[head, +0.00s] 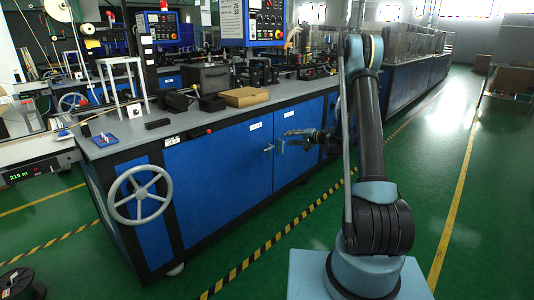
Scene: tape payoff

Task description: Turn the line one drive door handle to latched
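The blue drive doors (220,165) are on the front of the long machine cabinet, left of centre in the head view. A small metallic handle (268,148) shows near the seam between two door panels. It is too small to tell whether it is latched. My gripper (286,137) is in front of the right-hand door panel, just right of the handle and slightly higher, pointing left. It appears apart from the handle. Its fingers are small and blend with the dark wrist, so its opening is unclear. I see nothing held in it.
A grey handwheel (140,194) sticks out at the cabinet's left end. The countertop (130,130) holds a cardboard box (244,97) and black parts. A dark spool (17,284) lies at lower left. Green floor (300,235) with a striped line is clear before the cabinet.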

